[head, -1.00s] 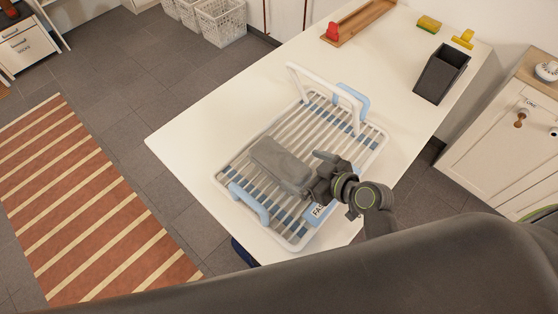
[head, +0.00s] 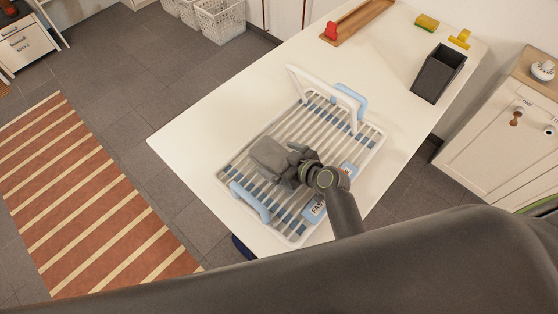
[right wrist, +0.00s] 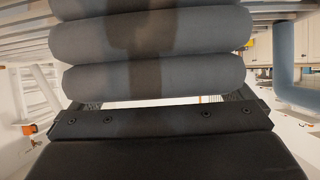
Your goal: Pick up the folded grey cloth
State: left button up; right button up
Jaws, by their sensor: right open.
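The folded grey cloth (head: 266,154) lies on the white slatted rack (head: 325,118), which stands on the table. My right gripper (head: 287,163) is open at the cloth's right end, its jaws around or beside that end and hiding part of it. In the right wrist view the cloth's rounded, stacked folds (right wrist: 150,40) fill the upper middle, close in front of the gripper's dark palm. The fingers are mostly hidden there, and I cannot tell whether they touch the cloth. My left gripper is not in view.
The rack has a raised white frame (head: 291,84) and blue handles (head: 250,202). On the white table (head: 200,130) are a dark box (head: 438,75), a wooden tray (head: 365,20) and a yellow sponge (head: 427,22). The table left of the rack is clear.

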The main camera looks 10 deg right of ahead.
jog(key=shift+w+a+f, duration=0.15)
jog(key=c, duration=1.1)
